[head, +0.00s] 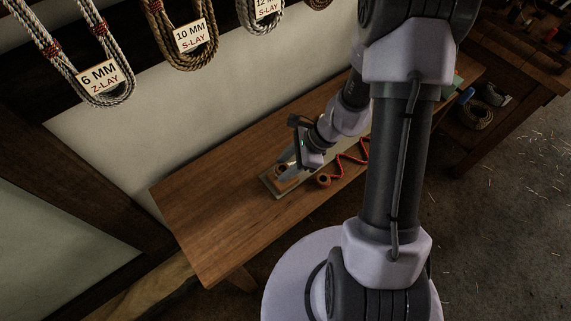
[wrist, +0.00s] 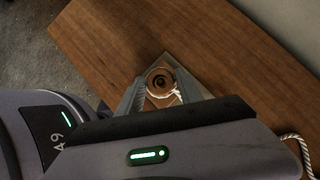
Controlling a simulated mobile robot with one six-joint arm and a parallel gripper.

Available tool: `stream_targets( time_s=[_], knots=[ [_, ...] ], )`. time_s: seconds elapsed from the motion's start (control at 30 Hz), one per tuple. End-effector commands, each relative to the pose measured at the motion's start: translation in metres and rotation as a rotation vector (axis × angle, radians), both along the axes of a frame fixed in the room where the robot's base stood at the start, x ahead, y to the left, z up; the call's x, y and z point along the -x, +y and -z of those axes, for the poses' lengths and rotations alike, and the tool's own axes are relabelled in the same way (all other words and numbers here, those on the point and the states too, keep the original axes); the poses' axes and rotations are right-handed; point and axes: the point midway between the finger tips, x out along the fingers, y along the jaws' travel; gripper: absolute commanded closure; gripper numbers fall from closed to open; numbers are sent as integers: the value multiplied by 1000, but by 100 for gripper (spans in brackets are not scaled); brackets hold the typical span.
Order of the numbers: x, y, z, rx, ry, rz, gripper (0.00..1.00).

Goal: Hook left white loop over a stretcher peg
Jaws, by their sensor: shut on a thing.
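My gripper (wrist: 163,98) is low over the near-left end of a pale stretcher board (head: 267,187) on the bench. In the wrist view its fingers stand on either side of a round wooden peg (wrist: 160,80) with a dark centre. The white loop (wrist: 176,94) shows as a thin pale strand between the fingers, close against the peg's side; I take it as held there. I cannot tell whether it goes all the way around the peg. In the head view my gripper (head: 290,172) hides most of the peg and loop. White twisted rope (wrist: 297,141) runs off to the right.
The wooden bench (head: 205,207) is clear at its left end. Labelled rope coils (head: 108,92) hang on the wall above. A coil (head: 474,116) lies on a shelf at right.

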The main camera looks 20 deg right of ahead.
Motion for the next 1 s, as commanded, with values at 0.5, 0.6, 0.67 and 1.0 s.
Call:
stream_targets(
  time_s=[0.5, 0.6, 0.67, 1.0],
  knots=[
    [0, 0, 17, 0, 0, 0, 95],
    [0, 0, 20, 0, 0, 0, 95],
    [0, 0, 21, 0, 0, 0, 95],
    [0, 0, 21, 0, 0, 0, 40]
  ],
)
